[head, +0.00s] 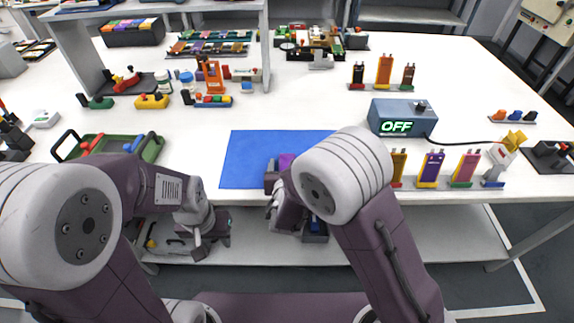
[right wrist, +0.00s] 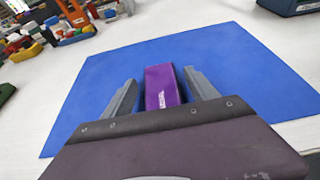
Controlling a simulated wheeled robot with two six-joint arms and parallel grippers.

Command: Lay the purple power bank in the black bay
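The purple power bank (right wrist: 163,87) lies on the blue mat (right wrist: 100,85), between the two grey fingers of my right gripper (right wrist: 160,92) in the right wrist view. The fingers are apart, with a visible gap on the left side of it. I cannot pick out the black bay with certainty.
A grey box with an OFF display (head: 402,117) stands right of the mat, with upright coloured cells in front of it. A green tray (head: 150,150) is at the left. A dark box of coloured cells (head: 133,38) stands at the back left. The mat's left part is bare.

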